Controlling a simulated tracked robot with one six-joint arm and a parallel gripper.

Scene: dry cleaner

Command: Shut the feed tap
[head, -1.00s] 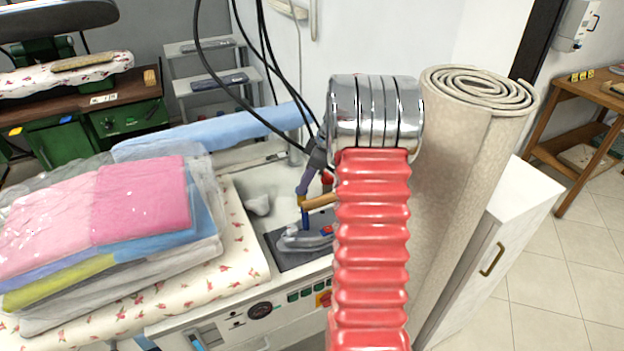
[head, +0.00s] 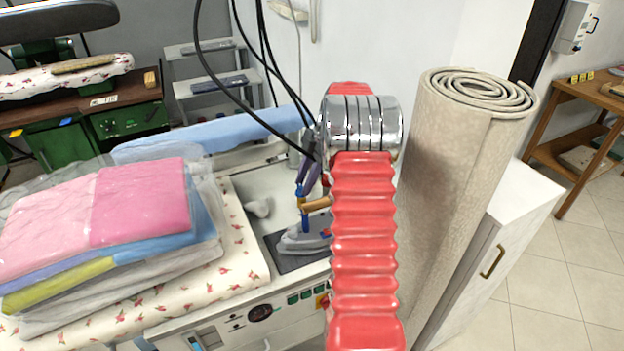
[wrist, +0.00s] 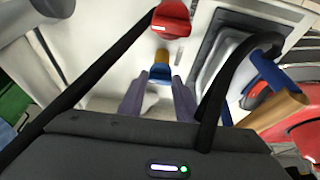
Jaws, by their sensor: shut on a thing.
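My gripper (wrist: 160,82) has two purple fingers closed on a small blue piece (wrist: 160,73), which I take to be the handle of the feed tap. A yellow part adjoins the blue piece on its far side. A red, rounded part (wrist: 172,18) stands beyond them; I cannot tell whether it belongs to the tap. In the head view my gripper (head: 300,188) points down over the pale worktop, just left of my red arm sleeve. The tap is small there and partly hidden by the fingers, so its turn angle is unclear.
An iron (head: 303,241) with a wooden handle rests on a dark pad close to my gripper. Bagged folded clothes (head: 140,205) lie to the left. A rolled carpet (head: 450,180) stands right of my arm. Black hoses (head: 222,85) hang behind.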

